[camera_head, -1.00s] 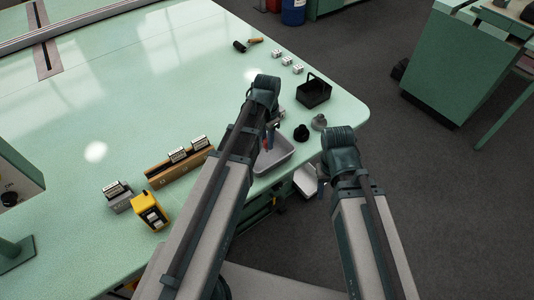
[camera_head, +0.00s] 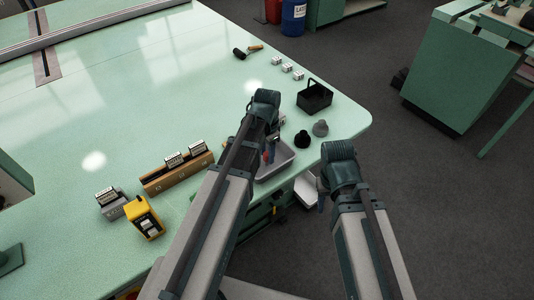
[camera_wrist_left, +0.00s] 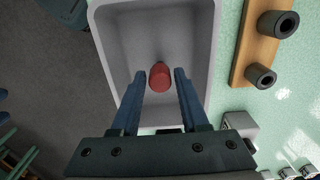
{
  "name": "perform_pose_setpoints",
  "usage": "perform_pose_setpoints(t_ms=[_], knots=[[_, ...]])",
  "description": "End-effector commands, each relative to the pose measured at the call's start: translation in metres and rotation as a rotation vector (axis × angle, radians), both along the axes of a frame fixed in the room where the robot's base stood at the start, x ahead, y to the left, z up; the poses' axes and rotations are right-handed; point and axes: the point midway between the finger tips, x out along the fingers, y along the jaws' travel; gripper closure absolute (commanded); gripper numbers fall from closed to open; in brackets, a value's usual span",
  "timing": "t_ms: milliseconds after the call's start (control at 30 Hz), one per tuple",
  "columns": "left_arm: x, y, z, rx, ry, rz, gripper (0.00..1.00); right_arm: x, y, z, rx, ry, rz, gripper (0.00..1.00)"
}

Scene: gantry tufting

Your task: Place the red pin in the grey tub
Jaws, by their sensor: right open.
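The grey tub (camera_head: 287,163) stands at the near edge of the table, partly hidden by my left arm. It fills the upper middle of the left wrist view (camera_wrist_left: 115,35). The red pin (camera_wrist_left: 160,78) shows inside the tub's outline, between my left fingertips. My left gripper (camera_wrist_left: 159,74) is open, with a narrow gap on each side of the pin. Whether the pin touches the tub floor I cannot tell. In the head view the left fingers (camera_head: 268,150) point down over the tub. My right gripper (camera_head: 321,194) is beyond the table edge, mostly hidden by its arm.
A black basket (camera_head: 315,100), a black knob-like piece (camera_head: 302,139) and a grey one (camera_head: 320,128) stand right of the tub. A brown block with holders (camera_head: 165,183) and a yellow box (camera_head: 145,220) stand left.

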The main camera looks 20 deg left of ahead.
Motion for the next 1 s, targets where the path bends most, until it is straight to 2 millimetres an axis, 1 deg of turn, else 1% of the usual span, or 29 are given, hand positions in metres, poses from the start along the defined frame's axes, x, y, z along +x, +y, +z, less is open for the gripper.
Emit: perform_pose_setpoints(t_ms=[33,67,100,400,567,767,1000], knots=[[0.0,0.0,0.0,0.0,0.0,0.0,0.45,0.0,0.0,0.0,0.0,0.0,0.0,0.5],[0.0,0.0,0.0,0.0,0.0,0.0,0.39,0.0,0.0,0.0,0.0,0.0,0.0,0.5],[0.0,0.0,0.0,0.0,0.0,0.0,0.38,0.0,0.0,0.0,0.0,0.0,0.0,0.5],[0.0,0.0,0.001,0.0,0.0,0.0,0.38,0.0,0.0,0.001,0.0,0.0,0.0,0.5],[0.0,0.0,0.007,0.0,0.0,0.0,0.38,0.0,0.0,0.007,0.0,0.0,0.0,0.5],[0.0,0.0,0.027,0.0,0.0,0.0,0.38,0.0,0.0,0.027,0.0,0.0,0.0,0.5],[0.0,0.0,0.062,0.0,0.0,0.0,0.38,0.0,0.0,0.062,0.0,0.0,0.0,0.5]])
